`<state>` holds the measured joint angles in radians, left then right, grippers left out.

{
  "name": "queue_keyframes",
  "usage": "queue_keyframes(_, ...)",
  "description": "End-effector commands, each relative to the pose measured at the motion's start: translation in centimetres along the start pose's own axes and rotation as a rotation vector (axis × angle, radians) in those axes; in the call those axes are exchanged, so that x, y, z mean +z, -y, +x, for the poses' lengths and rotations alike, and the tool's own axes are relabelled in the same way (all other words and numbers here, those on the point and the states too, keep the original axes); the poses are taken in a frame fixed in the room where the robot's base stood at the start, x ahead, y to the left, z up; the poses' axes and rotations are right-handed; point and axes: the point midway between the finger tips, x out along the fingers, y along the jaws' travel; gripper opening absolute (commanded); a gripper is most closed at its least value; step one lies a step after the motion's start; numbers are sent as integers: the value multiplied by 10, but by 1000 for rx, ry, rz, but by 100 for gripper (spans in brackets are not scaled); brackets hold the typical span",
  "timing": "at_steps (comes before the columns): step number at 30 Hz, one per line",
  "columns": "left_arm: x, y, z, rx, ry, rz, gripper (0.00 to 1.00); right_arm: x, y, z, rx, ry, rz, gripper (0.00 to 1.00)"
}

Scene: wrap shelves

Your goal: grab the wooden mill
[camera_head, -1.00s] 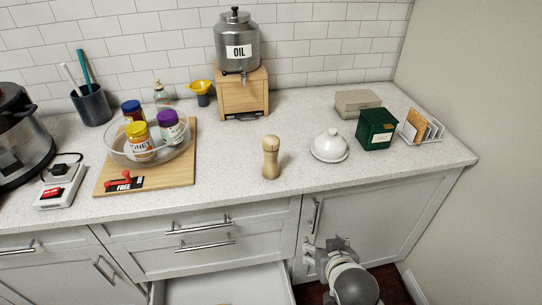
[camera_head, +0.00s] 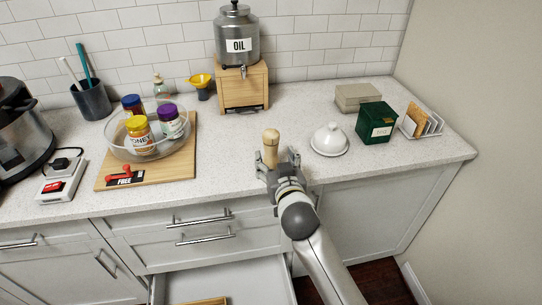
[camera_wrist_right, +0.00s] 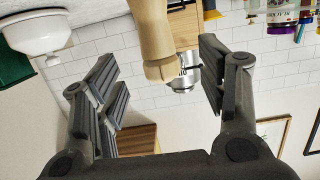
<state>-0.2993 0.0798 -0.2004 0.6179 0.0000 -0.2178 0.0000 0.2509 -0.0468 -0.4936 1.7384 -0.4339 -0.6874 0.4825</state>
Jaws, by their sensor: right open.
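The wooden mill (camera_head: 270,147) stands upright on the counter, pale wood with a rounded top. My right gripper (camera_head: 278,164) is open at the mill, with its fingers around the mill's lower part in the head view. The right wrist view is upside down and shows the mill (camera_wrist_right: 153,32) between the two spread finger pads, with gaps on both sides. The mill's base is hidden behind the gripper in the head view. My left gripper is not in view.
A white domed dish (camera_head: 330,140) stands close to the right of the gripper. A green box (camera_head: 376,122) and a toast rack (camera_head: 424,130) are further right. A wooden board (camera_head: 185,172) with a glass bowl of jars is left. A drawer (camera_head: 228,284) is open below.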

Motion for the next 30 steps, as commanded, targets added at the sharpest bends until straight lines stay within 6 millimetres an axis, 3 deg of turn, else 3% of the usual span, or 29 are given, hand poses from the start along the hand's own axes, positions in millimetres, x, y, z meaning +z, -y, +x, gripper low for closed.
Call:
queue_keyframes(6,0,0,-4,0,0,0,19,-1,-1,27,1,0,-1,65)
queue_keyframes(16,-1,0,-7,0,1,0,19,0,-2,43,1,1,0,65)
queue_keyframes(30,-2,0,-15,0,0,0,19,5,-4,86,1,1,0,65)
